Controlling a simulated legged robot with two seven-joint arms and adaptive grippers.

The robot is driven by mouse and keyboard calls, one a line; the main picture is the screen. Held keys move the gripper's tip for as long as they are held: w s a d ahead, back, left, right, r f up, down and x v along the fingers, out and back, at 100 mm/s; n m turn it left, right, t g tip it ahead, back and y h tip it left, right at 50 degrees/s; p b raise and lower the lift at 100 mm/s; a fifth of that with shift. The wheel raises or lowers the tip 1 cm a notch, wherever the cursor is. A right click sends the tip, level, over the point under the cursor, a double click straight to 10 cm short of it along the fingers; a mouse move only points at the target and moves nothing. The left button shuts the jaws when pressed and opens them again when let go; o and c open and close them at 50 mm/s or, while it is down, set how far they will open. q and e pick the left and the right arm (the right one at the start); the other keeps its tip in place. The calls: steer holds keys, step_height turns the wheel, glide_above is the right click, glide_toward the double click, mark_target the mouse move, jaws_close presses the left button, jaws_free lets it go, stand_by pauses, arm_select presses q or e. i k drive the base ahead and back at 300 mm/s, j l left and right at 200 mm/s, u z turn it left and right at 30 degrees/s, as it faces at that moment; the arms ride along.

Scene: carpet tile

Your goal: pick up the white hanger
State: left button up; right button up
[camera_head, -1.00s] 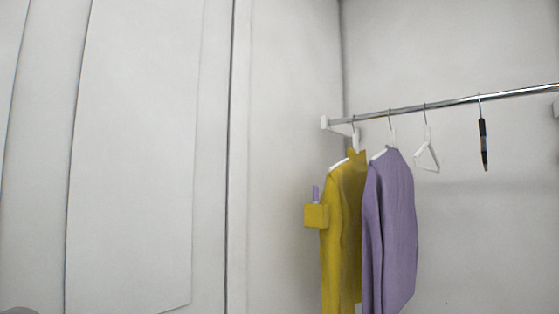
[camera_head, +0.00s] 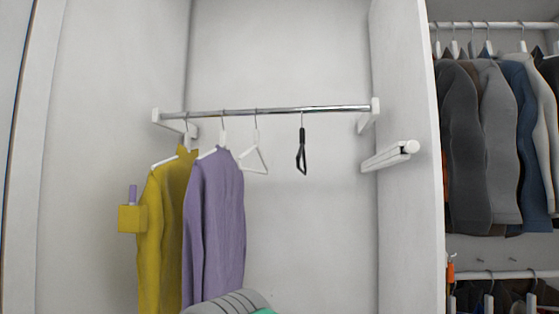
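The white hanger (camera_head: 254,158) hangs empty by its hook from a metal rail (camera_head: 270,111) in the head view. It is between a purple sweater (camera_head: 214,220) on its left and a black hanger (camera_head: 301,152) on its right. The purple sweater and a yellow garment (camera_head: 162,225) hang on white hangers that are mostly covered. Neither of my grippers shows in the view.
A yellow box-like piece (camera_head: 131,218) with a purple top sticks out left of the yellow garment. A white bracket (camera_head: 389,156) juts from the right wall panel (camera_head: 410,230). A rack of dark jackets (camera_head: 470,150) stands beyond it. A rounded grey-striped shape rises at the bottom.

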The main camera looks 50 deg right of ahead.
mark_target(256, 134)
steer(key=z, duration=1.35)
steer(key=i+j, duration=0.5)
steer(key=j, duration=0.15)
